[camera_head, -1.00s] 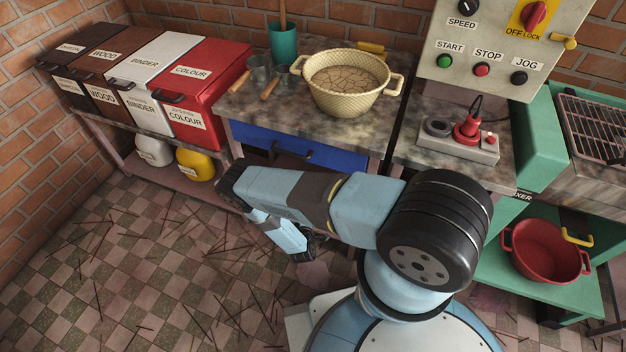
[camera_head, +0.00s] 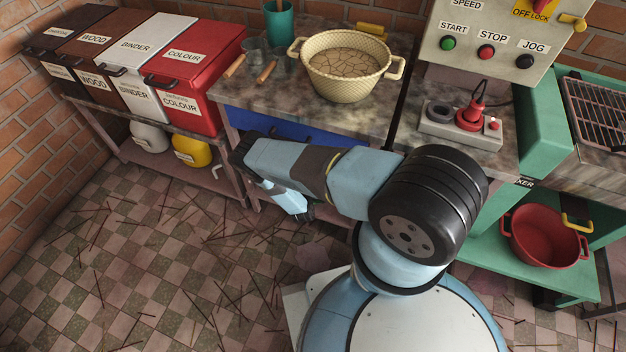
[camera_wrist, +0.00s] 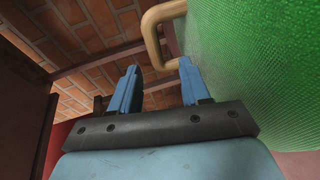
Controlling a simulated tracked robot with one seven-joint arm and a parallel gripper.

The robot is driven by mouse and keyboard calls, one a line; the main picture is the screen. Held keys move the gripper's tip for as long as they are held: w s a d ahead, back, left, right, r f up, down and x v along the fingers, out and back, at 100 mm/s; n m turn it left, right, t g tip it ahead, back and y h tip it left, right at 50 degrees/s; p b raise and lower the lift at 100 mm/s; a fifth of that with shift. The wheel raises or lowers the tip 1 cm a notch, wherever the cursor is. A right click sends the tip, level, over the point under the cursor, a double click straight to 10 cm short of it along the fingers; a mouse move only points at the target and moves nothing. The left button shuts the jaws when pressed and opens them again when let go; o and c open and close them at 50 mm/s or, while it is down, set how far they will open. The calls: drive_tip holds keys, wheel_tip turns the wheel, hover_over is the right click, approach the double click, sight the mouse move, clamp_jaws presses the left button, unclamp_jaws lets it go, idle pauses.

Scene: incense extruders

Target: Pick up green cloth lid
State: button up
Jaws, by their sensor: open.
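In the wrist view, a large green thing with a woven, cloth-like surface (camera_wrist: 262,60) fills the upper right. I cannot tell whether it is the green cloth lid, as its edges run out of view. A tan looped handle (camera_wrist: 152,35) stands at its left side. My gripper (camera_wrist: 160,74) is open and empty, its two blue fingers apart. The right finger is close beside the green surface; I cannot tell whether they touch. In the head view no green cloth lid shows, and my arm hides part of the front of the bench.
A cream basket (camera_head: 345,90) and wooden-handled tools stand on the stone-topped bench (camera_head: 290,105). Lidded bins (camera_head: 190,90) stand at the left. A switch box (camera_head: 460,122), a control panel (camera_head: 490,35) and a red basin (camera_head: 545,240) are at the right. Sticks litter the checkered floor.

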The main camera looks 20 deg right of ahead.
drive_tip(key=shift+x, duration=2.35)
drive_tip(key=shift+w+a+r, duration=0.1)
drive_tip(key=shift+a, duration=0.05)
clamp_jaws()
